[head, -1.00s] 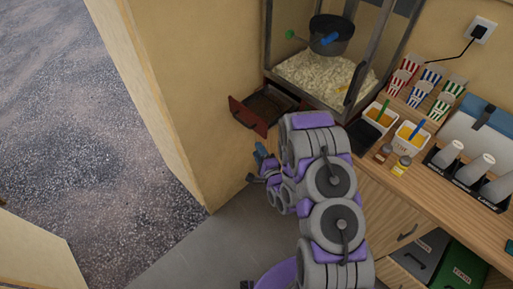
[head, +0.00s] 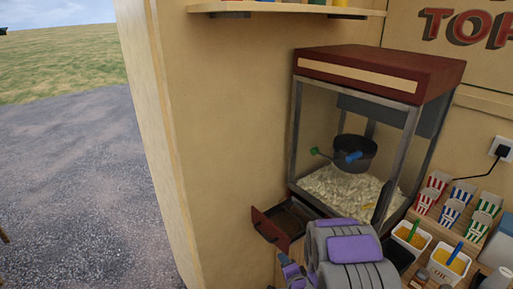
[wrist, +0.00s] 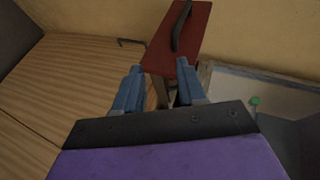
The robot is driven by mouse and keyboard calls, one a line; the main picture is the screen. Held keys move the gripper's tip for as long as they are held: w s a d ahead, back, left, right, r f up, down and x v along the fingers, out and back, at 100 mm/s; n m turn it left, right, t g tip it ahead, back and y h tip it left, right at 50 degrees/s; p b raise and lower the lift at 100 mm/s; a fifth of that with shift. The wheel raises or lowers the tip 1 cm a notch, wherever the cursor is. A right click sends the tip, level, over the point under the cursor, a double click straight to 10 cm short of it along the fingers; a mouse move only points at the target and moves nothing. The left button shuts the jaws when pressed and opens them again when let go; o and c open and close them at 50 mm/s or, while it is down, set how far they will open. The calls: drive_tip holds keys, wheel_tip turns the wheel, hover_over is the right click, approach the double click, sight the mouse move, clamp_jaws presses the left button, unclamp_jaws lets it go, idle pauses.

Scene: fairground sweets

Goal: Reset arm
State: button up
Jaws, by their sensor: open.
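My gripper (wrist: 158,78) is open in the wrist view, with two blue fingers apart and nothing seen held between them. The red drawer front (wrist: 183,45) with its dark handle (wrist: 180,25) lies just beyond the fingertips. I cannot tell whether they touch it. In the head view my purple and grey arm (head: 345,255) is at the bottom middle, and my fingers are not clearly visible there. The drawer (head: 268,226) is pulled open below the popcorn machine (head: 378,65), to the left of my arm.
Inside the machine, a dark kettle (head: 354,153) hangs over popcorn (head: 340,188). Striped cups (head: 451,213) and white tubs (head: 447,263) crowd the counter at right. A wall (head: 215,130) stands at left, with a shelf (head: 290,9) above. Open gravel (head: 80,170) lies beyond it.

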drive_tip(key=s+d+r+n+g+h+b, duration=0.4)
drive_tip(key=s+d+r+n+g, duration=0.25)
drive_tip(key=s+r, duration=0.4)
drive_tip(key=s+a+r+n+g+b, duration=0.1)
drive_tip(key=s+r+n+g, duration=0.1)
drive_tip(key=s, duration=0.8)
drive_tip(key=s+r+n+g+b, duration=0.1)
drive_tip(key=s+r+n+g, duration=0.1)
drive_tip(key=s, duration=0.9)
drive_tip(key=s+a+r+n+g+b, duration=0.1)
drive_tip(key=s+r+n+g, duration=0.1)
drive_tip(key=s, duration=0.9)
drive_tip(key=shift+a+r+g+y, duration=0.4)
drive_tip(key=shift+r+g, duration=0.45)
drive_tip(key=shift+g, duration=0.4)
drive_tip(key=shift+d+n, duration=0.1)
drive_tip(key=shift+n, duration=0.15)
